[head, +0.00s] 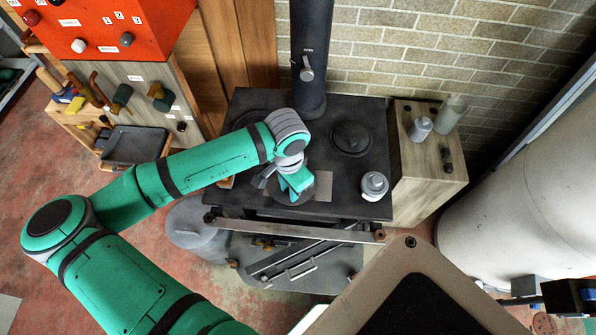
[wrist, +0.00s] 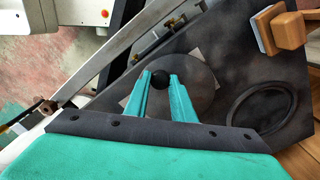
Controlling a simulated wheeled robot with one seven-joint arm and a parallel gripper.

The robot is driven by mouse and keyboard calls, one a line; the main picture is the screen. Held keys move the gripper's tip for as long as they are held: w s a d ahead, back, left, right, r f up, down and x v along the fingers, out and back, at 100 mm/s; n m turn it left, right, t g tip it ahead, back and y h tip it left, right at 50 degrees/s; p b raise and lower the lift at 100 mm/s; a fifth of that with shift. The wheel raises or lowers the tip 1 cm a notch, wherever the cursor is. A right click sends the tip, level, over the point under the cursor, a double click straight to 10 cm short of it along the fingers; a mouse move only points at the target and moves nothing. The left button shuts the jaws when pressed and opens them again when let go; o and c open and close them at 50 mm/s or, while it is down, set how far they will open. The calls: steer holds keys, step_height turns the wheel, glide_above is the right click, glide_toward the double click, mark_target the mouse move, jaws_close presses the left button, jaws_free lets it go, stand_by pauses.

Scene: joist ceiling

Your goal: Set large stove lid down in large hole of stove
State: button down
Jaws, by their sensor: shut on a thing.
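The large stove lid (wrist: 203,88) is a dark grey disc with a round black knob (wrist: 160,80). My gripper (wrist: 160,84) is shut on that knob, with one teal finger on each side. In the head view my gripper (head: 291,192) is over the front middle of the black stove top (head: 345,182) and hides much of the lid. Whether the lid touches the surface below is hard to tell. The large hole (wrist: 262,108) shows as a dark ring to the right of the lid in the wrist view, apart from it. In the head view my arm partly hides that area.
A grey canister (head: 374,186) stands at the front right corner. A wood-handled block (wrist: 287,31) is by the stove's edge.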

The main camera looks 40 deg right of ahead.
steer(key=shift+r, duration=2.15)
